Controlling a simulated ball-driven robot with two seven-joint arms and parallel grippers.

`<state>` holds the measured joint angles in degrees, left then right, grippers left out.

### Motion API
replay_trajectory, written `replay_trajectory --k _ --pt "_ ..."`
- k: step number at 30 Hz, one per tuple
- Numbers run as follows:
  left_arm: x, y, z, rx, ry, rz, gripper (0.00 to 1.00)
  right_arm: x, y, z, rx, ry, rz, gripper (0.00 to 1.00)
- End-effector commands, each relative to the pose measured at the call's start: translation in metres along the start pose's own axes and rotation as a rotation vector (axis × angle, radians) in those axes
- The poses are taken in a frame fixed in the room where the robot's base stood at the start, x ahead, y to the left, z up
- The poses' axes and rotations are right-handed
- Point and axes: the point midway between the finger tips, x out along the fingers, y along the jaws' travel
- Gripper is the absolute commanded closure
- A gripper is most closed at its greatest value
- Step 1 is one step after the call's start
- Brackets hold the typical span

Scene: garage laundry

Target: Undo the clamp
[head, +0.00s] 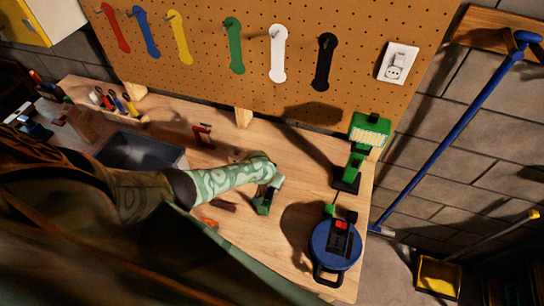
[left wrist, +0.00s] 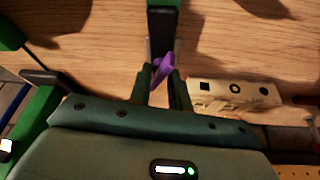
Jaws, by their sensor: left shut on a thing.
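My left gripper (left wrist: 161,72) is shut on a small purple part (left wrist: 163,66) in the left wrist view. A green and black piece (left wrist: 163,18) stands just beyond the fingertips, in line with the purple part; I cannot tell whether they are joined. In the head view my left arm reaches over the bench and ends above a small green object (head: 264,200), where the purple part cannot be made out. A red clamp-like tool (head: 203,134) lies farther back on the bench, apart from my gripper. My right gripper is not in view.
The wooden bench (head: 290,240) holds a green work lamp (head: 369,132), a blue cable reel (head: 335,245) and a grey bin (head: 140,152). A pale strip with dark shapes (left wrist: 235,89) lies beside my gripper. A pegboard (head: 200,70) with hanging coloured tools stands behind.

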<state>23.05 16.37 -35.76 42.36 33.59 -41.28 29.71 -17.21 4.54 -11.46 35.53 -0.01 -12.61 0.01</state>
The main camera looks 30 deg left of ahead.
Motion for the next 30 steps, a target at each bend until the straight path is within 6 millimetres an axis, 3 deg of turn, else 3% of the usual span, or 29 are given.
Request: replay_trajectory --k 17,18,19,30 --pt "0.0012 0.0010 0.0043 0.001 -0.008 0.001 1.00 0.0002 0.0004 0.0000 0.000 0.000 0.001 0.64" --pt "0.0012 0.0010 0.0043 0.001 -0.008 0.001 0.75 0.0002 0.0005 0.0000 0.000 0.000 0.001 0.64" --pt "0.0012 0.0010 0.0042 0.001 -0.008 0.001 0.70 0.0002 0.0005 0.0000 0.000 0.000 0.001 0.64" --pt "-0.0075 0.0004 0.0005 0.001 -0.002 0.001 0.70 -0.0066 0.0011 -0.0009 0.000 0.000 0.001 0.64"
